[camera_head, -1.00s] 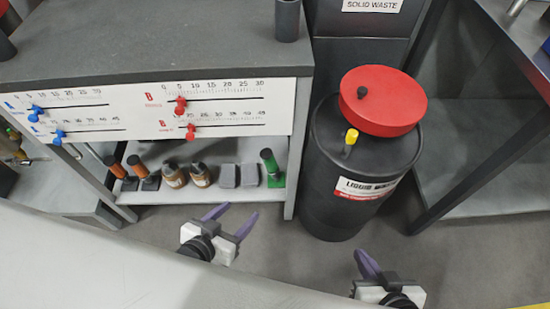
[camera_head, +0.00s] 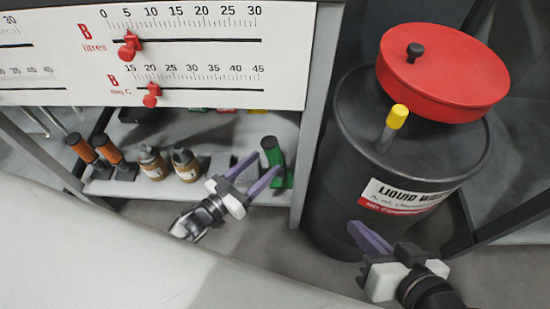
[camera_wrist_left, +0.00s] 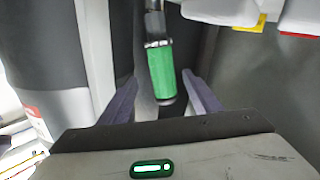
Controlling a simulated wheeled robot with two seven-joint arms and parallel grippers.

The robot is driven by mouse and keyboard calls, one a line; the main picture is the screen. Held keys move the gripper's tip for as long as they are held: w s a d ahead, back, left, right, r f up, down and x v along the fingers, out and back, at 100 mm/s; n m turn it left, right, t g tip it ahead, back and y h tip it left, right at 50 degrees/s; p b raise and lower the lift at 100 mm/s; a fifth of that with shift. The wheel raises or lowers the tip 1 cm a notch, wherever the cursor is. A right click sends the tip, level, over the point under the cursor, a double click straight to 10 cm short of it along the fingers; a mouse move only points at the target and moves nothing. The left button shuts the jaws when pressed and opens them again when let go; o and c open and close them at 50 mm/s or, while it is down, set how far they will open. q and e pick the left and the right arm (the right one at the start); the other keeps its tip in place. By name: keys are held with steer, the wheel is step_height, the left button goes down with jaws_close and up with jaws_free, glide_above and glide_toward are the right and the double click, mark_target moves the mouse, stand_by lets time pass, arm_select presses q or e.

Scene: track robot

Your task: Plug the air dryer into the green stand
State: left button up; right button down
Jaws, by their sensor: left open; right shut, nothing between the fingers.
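On the lower shelf, a green base (camera_head: 284,181), likely the green stand, carries an upright dark green cylinder (camera_head: 269,146). I cannot tell for sure whether this cylinder is part of the air dryer. In the left wrist view a green cylinder (camera_wrist_left: 161,72) with a dark rod at its upper end shows between the fingertips. My left gripper (camera_head: 266,163) is open, its purple fingers pointing at the cylinder. I cannot tell whether they touch it. My right gripper (camera_head: 354,229) is shut and empty, in front of the black drum.
Orange-handled tools (camera_head: 108,150), brown bottles (camera_head: 152,162) and grey blocks (camera_head: 218,165) stand left of the green base. A slider panel (camera_head: 200,70) hangs above the shelf. A cabinet post (camera_head: 313,130) and the black drum (camera_head: 345,170) with a red lid (camera_head: 445,75) are at right.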

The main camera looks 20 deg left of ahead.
mark_target(274, 152)
arm_select(q)
steer(key=x, duration=0.1)
steer(key=b+x, duration=0.1)
steer(key=x, duration=0.1)
steer(key=b+x, duration=0.1)
steer(key=x, duration=0.1)
steer(key=shift+w+a, duration=0.15)
steer(key=shift+a, duration=0.1)
steer(key=shift+w+d, duration=0.15)
steer(key=shift+w, duration=0.15)
steer(key=shift+r, duration=0.1)
arm_select(e)
steer(key=shift+w+a+r+t+y, duration=0.15)
steer(key=shift+a+r+y, duration=0.15)
steer(key=shift+r, duration=0.15)
steer(key=shift+s+a+r+t+y, duration=0.15)
steer(key=shift+a+r+y, duration=0.15)
steer(key=shift+r, duration=0.15)
arm_select(q)
steer(key=shift+c, duration=0.2)
arm_select(e)
steer(key=shift+w, duration=0.1)
arm_select(q)
steer(key=shift+r, duration=0.1)
steer(key=c, duration=1.3)
arm_select(e)
steer(key=shift+r, duration=0.1)
